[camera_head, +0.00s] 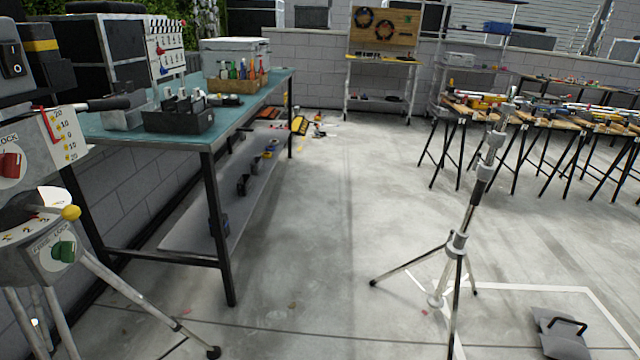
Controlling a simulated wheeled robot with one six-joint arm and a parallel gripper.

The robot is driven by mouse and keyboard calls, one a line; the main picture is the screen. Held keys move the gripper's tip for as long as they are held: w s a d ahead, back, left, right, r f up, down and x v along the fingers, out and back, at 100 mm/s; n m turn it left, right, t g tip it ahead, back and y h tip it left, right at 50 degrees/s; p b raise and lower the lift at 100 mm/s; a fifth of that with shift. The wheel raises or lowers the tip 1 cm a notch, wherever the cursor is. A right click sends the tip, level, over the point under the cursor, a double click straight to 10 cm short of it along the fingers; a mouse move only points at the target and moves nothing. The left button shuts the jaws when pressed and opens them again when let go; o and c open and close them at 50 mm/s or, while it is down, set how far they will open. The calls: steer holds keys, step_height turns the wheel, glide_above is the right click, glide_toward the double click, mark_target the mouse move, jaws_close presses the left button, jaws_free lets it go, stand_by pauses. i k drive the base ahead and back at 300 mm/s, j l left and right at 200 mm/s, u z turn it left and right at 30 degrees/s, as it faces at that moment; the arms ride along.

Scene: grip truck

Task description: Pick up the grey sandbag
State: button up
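The grey sandbag (559,342) lies flat on the floor in the lower right corner. It has a black handle on top, and its bottom edge is cut off by the frame. It lies inside a white outline (600,303) marked on the floor. My gripper does not show in this view, so I cannot see its fingers or what it holds.
A chrome light stand (456,242) with spread legs stands left of the sandbag. A camera tripod (45,240) is close at left, beside a long teal-topped workbench (250,103). Trestle tables (530,112) with tools stand at the back right. The middle floor is clear.

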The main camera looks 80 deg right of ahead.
mark_target(561, 338)
steer(key=z, duration=1.05)
steer(key=k+z, duration=0.1)
steer(key=z, duration=0.95)
steer(key=l+z, duration=0.1)
steer(key=z, duration=0.95)
steer(key=l+z, duration=0.1)
steer(key=z, duration=0.95)
steer(key=u, duration=0.35)
steer(key=i+j+u, duration=0.1)
steer(key=j, duration=0.25)
steer(key=i+j+u, duration=0.1)
steer(key=j, duration=0.3)
steer(key=i+j+u, duration=0.1)
steer(key=i+j, duration=0.15)
steer(key=i+j+u, duration=0.1)
steer(key=j, duration=0.3)
steer(key=i+j+u, duration=0.5)
steer(key=i+u, duration=0.3)
steer(key=i, duration=0.2)
steer(key=i+u, duration=0.4)
steer(key=i, duration=0.15)
steer(key=i+z, duration=0.3)
steer(key=i, duration=0.25)
steer(key=i+z, duration=0.35)
steer(key=i, duration=0.15)
steer(key=i+j+z, duration=0.3)
steer(key=i, duration=0.2)
